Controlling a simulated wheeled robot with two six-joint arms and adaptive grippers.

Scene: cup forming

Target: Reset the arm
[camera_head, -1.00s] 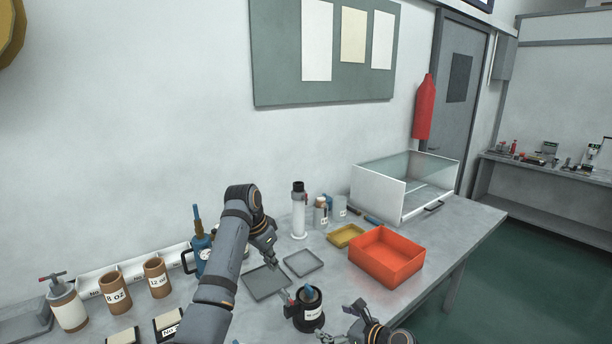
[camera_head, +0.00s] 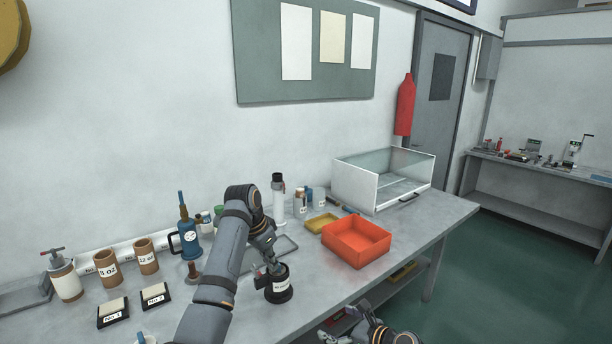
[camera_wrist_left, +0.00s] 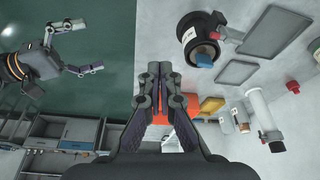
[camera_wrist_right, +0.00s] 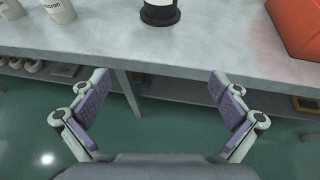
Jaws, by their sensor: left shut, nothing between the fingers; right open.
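My left arm reaches over the table in the head view, and its gripper (camera_head: 272,264) appears right by the black labelled pot (camera_head: 278,289), partly overlapping it. In the left wrist view the left gripper (camera_wrist_left: 164,72) is shut with its fingers together and empty. The black pot (camera_wrist_left: 189,31) with a blue piece in it stands apart from those fingers there. My right gripper (camera_wrist_right: 158,92) is open and empty, in front of the table's edge over the green floor. It also shows in the left wrist view (camera_wrist_left: 88,54), fingers spread.
An orange box (camera_head: 358,243), yellow tray (camera_head: 321,223) and clear-walled case (camera_head: 384,180) stand on the table's right side. A blue jug (camera_head: 187,240), brown cups (camera_head: 110,275) and small blocks (camera_head: 113,314) stand left. Bare tabletop (camera_head: 415,225) lies right of the box.

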